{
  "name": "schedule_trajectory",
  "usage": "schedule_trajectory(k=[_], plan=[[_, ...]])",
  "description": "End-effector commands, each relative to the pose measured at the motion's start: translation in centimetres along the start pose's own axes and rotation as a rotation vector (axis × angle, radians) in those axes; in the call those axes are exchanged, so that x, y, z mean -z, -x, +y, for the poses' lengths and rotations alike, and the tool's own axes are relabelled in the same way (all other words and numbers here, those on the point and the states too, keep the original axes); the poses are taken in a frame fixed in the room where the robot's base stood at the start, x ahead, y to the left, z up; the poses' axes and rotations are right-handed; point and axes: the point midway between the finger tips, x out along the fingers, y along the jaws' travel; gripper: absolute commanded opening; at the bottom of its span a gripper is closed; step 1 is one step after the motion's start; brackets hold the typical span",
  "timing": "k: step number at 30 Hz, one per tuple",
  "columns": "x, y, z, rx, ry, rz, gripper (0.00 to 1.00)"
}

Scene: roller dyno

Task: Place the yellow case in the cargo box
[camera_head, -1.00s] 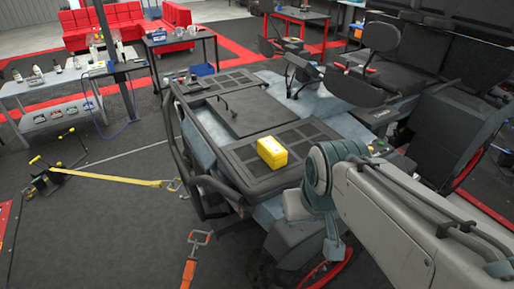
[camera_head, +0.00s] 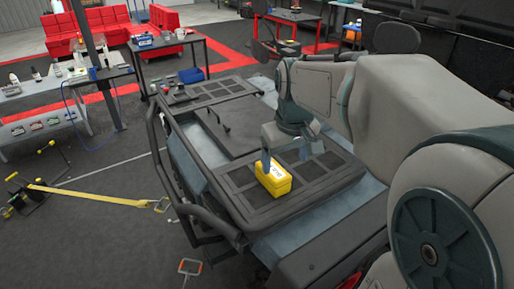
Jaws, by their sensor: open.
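The yellow case (camera_head: 273,180) lies on a dark grated panel (camera_head: 325,165) on the vehicle's deck, near its front edge in the picture. My gripper (camera_head: 286,157) points down over this panel with its fingers apart. One finger overlaps the case's upper edge in the picture; I cannot tell whether it touches. The other finger is to the right, clear of the case. A flat dark lid (camera_head: 243,128) with a handle (camera_head: 219,119) sits left of my gripper and looks shut. It may cover the cargo box; no inside is visible.
A tubular bumper (camera_head: 205,205) runs along the vehicle's left side. A second grated panel (camera_head: 215,93) is at the far end of the deck. A yellow strap (camera_head: 90,193) stretches over the floor at left. My arm hides the vehicle's right side.

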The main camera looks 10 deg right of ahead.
Motion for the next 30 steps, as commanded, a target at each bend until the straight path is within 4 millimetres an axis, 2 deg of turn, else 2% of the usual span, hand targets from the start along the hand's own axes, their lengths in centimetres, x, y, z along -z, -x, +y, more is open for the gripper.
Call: schedule_trajectory(k=[1,3,6,11,16,24,30], plan=[[1.4,-0.9,0.6,0.01,0.02,-0.014,0.78],[3.2,-1.5,1.1,0.023,0.054,-0.028,0.78],[5.2,-2.2,1.9,0.042,0.092,-0.042,0.78],[7.1,-3.0,2.6,0.063,0.131,-0.055,0.78],[7.6,-4.2,2.8,0.071,0.144,-0.061,0.78],[7.2,-9.3,2.3,0.072,0.145,-0.061,0.78],[7.2,-11.5,2.2,0.071,0.145,-0.059,0.78]])
